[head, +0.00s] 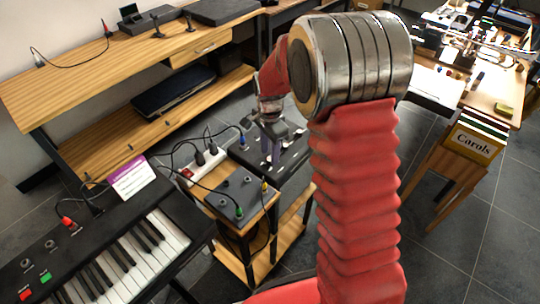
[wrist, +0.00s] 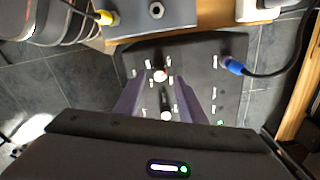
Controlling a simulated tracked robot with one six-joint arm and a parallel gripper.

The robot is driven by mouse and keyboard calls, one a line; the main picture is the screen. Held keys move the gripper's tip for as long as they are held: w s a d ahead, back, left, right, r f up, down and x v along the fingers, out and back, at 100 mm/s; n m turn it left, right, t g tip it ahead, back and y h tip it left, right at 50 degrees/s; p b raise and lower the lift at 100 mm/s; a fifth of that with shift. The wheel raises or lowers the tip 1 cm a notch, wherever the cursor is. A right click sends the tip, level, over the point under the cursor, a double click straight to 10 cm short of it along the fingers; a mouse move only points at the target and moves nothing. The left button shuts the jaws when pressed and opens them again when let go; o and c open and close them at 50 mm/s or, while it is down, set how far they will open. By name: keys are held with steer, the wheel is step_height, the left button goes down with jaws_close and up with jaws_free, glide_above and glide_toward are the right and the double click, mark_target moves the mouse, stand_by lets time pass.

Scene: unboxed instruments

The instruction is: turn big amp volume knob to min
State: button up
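The big amp appears to be the dark box (wrist: 215,55) with white marks on its panel, below my gripper in the wrist view. In the head view its dark panel (head: 293,158) shows partly behind my gripper (head: 268,145). Which is the volume knob I cannot read. My gripper (wrist: 163,88) has its two purple-grey fingers apart, on either side of the knobs as seen from above. Contact with a knob is not visible.
A blue plug (wrist: 232,65) with a black cable enters the panel's right side. A smaller grey box (head: 238,190) with a yellow plug stands beside it on a wooden stand (head: 262,222). A keyboard (head: 120,255) stands at the left; my arm hides part of the right side.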

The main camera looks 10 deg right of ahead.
steer(key=shift+f, duration=1.15)
steer(key=shift+c, duration=0.5)
jaws_close()
